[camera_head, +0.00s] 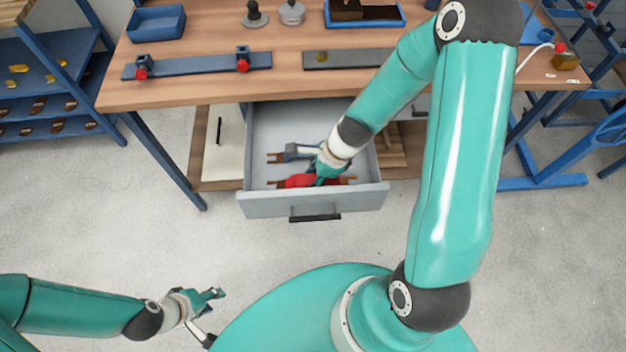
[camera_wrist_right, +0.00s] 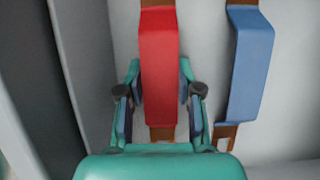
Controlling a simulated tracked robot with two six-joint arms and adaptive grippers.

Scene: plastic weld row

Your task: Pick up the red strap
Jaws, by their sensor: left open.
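The red strap (camera_head: 296,181) with brown ends lies in the open grey drawer (camera_head: 258,205), near its front. My right gripper (camera_head: 323,172) is down in the drawer at the strap and hides part of it. In the right wrist view, the fingers of my right gripper (camera_wrist_right: 160,92) stand on both sides of the red strap (camera_wrist_right: 158,55), very close to its edges. I cannot tell whether they press on it. My left gripper (camera_head: 219,296) is open and empty at the lower left, over the floor and away from the drawer.
A blue strap (camera_head: 300,151) with brown ends lies behind the red one; in the right wrist view it is to the right (camera_wrist_right: 250,65). Drawer walls surround both. The wooden bench top (camera_head: 200,90) is above and behind. A blue rack (camera_head: 45,75) stands at left.

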